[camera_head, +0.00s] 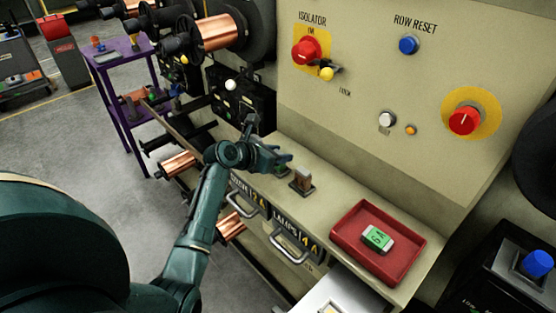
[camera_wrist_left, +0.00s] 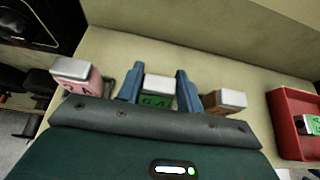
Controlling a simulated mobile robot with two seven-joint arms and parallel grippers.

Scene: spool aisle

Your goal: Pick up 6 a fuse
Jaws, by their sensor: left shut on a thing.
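My left gripper (camera_head: 280,160) is at the pale ledge below the control panel. It is shut on a green fuse with a silvery top (camera_wrist_left: 158,93), which sits between the two blue fingers (camera_wrist_left: 156,88) in the left wrist view. The marking on this fuse is too small to read surely. A pink fuse (camera_wrist_left: 76,75) stands left of the fingers. A brown fuse (camera_wrist_left: 225,101) stands close to their right, and shows on the ledge in the head view (camera_head: 302,181). Another green fuse, marked 6A (camera_head: 378,240), lies in a red tray (camera_head: 343,233). My right gripper is not in view.
The cream panel (camera_head: 370,90) with knobs and buttons rises behind the ledge. Labelled drawers with handles (camera_head: 290,252) are below it, and one white drawer (camera_head: 345,295) stands open under the tray. Copper spools (camera_head: 215,32) and a purple cart (camera_head: 118,65) are at the left.

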